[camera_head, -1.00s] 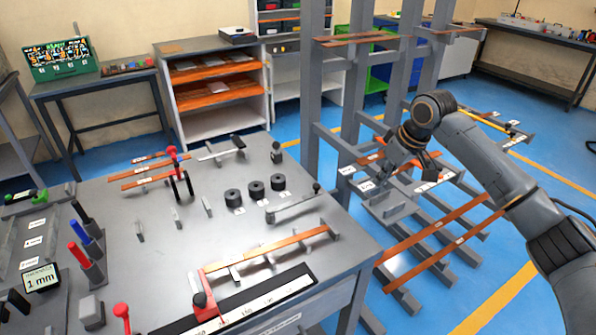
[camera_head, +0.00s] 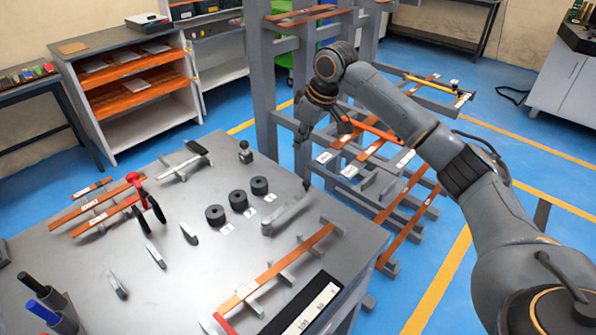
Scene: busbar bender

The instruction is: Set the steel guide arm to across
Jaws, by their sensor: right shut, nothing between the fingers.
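The steel guide arm (camera_head: 286,212) is a flat grey bar on the bench top. It runs from a pivot end near the black cylinders toward the bench's right edge, slanting up and right in the picture. A small dark knob (camera_head: 306,185) stands at its far end. My right gripper (camera_head: 301,165) points down just above and behind this knob, near the bench edge. It is shut and empty. I cannot tell whether its tips touch the knob. My left gripper is not in view.
Black cylinders (camera_head: 238,200) stand left of the guide arm. A copper bar (camera_head: 280,268) lies on supports in front of it. A red-handled tool (camera_head: 139,190) and copper strips (camera_head: 95,205) lie at left. A grey rack (camera_head: 263,90) with copper bars stands behind the bench edge.

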